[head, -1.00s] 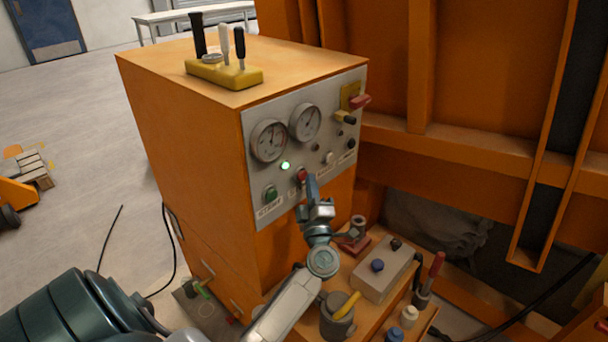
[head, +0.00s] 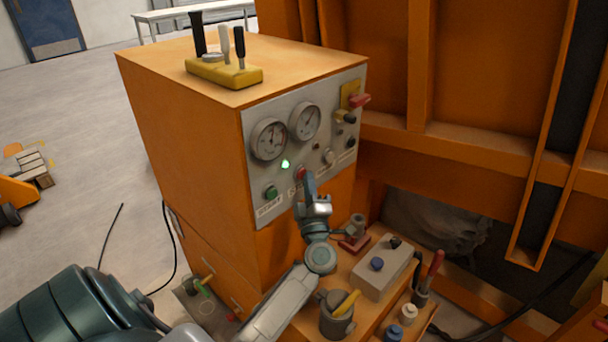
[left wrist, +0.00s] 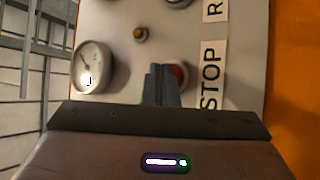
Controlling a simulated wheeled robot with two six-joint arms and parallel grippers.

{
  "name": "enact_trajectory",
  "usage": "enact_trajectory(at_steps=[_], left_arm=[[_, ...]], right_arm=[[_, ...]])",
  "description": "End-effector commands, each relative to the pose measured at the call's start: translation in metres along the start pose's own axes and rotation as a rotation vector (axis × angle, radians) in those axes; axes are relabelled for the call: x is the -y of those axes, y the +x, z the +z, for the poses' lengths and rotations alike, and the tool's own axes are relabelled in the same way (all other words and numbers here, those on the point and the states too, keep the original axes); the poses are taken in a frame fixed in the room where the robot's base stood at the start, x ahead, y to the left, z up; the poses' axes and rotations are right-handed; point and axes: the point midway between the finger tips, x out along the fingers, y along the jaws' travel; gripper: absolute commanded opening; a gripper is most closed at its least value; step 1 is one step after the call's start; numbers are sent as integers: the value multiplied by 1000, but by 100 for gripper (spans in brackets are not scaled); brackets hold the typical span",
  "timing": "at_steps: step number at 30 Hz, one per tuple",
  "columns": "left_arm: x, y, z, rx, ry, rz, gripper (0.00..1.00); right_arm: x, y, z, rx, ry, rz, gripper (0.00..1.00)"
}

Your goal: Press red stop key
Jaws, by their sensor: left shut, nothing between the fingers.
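The red stop key (head: 301,174) is a small round red button on the grey control panel of the orange cabinet. It also shows in the left wrist view (left wrist: 180,75), beside the STOP label (left wrist: 210,80) and partly hidden by my fingers. My left gripper (head: 309,180) is shut and empty, with its blue-grey fingertips right in front of the key. In the left wrist view the fingertips (left wrist: 161,75) overlap the key's left side. I cannot tell whether they touch it. My right gripper is not in view.
A green button (head: 271,192) sits left of the red key, and a lit green lamp (head: 285,164) above it. Two gauges (head: 269,139) are higher on the panel. A grey box (head: 374,277) and a mug (head: 337,317) stand on the low shelf below my arm.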

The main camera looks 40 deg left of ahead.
Motion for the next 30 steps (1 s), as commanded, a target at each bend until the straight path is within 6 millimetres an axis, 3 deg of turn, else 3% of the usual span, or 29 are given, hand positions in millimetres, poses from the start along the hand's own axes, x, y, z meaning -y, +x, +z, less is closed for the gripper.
enact_trajectory(at_steps=[17, 30], left_arm=[[1, 1, -1, -1, 0, -1, 0], [-8, -11, 8, -1, 0, -1, 0]], right_arm=[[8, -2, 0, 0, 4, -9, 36], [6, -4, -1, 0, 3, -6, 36]])
